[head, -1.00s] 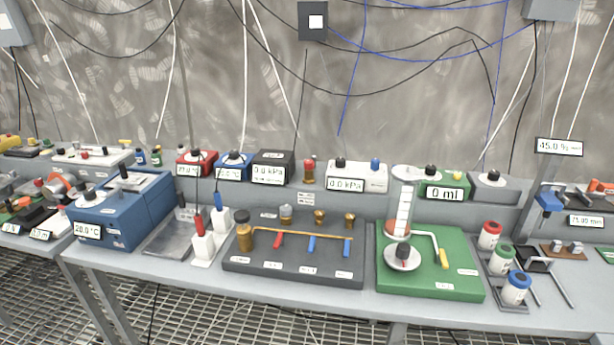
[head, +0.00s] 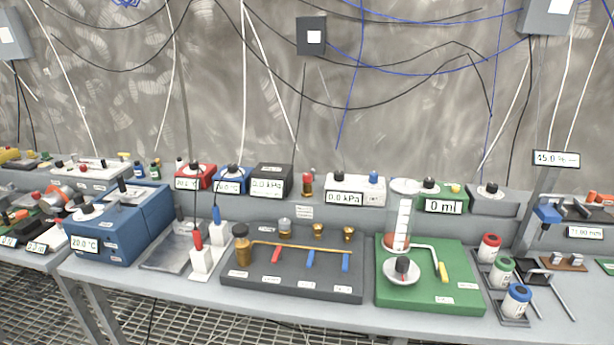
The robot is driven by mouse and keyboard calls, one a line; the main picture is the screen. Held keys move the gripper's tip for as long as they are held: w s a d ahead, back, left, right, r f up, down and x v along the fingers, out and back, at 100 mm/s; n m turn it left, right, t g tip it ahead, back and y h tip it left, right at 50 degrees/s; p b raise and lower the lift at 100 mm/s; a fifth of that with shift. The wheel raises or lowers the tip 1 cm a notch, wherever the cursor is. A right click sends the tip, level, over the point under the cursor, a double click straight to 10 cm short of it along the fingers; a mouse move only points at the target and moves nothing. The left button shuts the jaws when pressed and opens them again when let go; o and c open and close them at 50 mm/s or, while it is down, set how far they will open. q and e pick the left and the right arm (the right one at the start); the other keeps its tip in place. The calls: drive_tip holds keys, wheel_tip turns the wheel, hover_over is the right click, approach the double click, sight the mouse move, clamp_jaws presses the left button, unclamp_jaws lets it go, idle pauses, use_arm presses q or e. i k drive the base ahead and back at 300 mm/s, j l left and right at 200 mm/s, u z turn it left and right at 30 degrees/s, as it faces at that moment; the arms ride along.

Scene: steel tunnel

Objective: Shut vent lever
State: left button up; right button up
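A dark grey board (head: 300,285) stands on the bench in the middle of the head view. A brass pipe (head: 300,246) runs across it from a brass cylinder (head: 242,250) at its left end. Three small levers hang from the pipe: one red lever (head: 276,254) and two blue levers, the middle one (head: 310,259) and the right one (head: 346,262). All three point toward the front of the board. The labels are too small to read, so I cannot tell which is the vent lever. Neither of my grippers is in view.
A green board (head: 440,290) with a glass cylinder and a yellow-handled tap stands close on the right. Red and blue handled pieces (head: 202,252) stand close on the left beside a blue bath (head: 115,235). Instruments line the shelf behind. The bench's front strip (head: 230,305) is clear.

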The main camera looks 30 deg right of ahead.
sight(278, 255)
drive_tip(key=i+j, duration=0.1)
drive_tip(key=j, duration=0.6)
drive_tip(key=i+j+z, duration=0.15)
drive_tip(key=j, duration=1.3)
drive_tip(key=z, duration=0.05)
